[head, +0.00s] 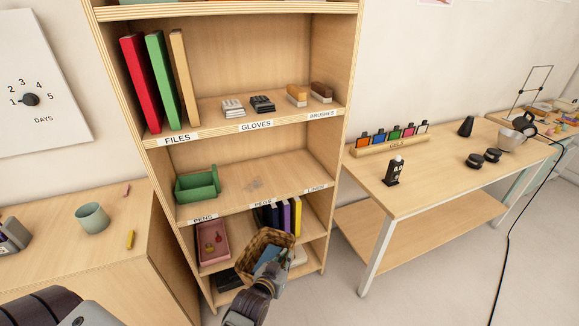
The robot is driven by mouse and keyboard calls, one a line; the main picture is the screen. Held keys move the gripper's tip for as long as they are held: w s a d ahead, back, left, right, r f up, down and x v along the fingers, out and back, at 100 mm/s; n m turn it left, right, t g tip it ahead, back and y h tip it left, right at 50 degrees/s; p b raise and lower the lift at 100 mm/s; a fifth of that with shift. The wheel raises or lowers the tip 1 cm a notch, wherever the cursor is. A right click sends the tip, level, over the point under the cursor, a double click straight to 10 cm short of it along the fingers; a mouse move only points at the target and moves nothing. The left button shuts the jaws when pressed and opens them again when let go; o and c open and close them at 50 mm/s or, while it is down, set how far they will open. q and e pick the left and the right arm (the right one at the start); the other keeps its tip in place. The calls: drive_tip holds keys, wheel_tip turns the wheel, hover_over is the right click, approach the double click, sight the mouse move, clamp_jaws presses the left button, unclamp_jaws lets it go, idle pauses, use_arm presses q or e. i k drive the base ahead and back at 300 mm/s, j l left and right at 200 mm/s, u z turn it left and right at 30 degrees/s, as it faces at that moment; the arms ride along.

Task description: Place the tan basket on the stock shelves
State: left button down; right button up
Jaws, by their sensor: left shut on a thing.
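The tan basket (246,252) is woven and tilted, in front of the lower part of the stock shelves (153,85). My left gripper (272,262) is shut on it, and the gripper hides part of its near side. The basket covers part of a lower shelf. The middle shelf (255,183) holds a green bin (198,185) at its left end and is otherwise bare. Its edge carries labels, among them PENS and PEGS. My right gripper is not in view.
Red, green and tan files (160,80), gloves (262,104) and brushes (321,92) fill the shelf above. A pink tray (213,240) and dark binders (268,216) sit below. A workbench (440,180) stands right, a cabinet with a mug (92,218) left.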

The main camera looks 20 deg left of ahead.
sight(302, 175)
drive_tip(key=i+l+u, duration=0.3)
drive_tip(key=l+u, duration=0.3)
drive_tip(key=i+l+u, duration=0.2)
drive_tip(key=l, duration=0.25)
drive_tip(key=l+u, duration=0.15)
drive_tip(key=l, duration=0.3)
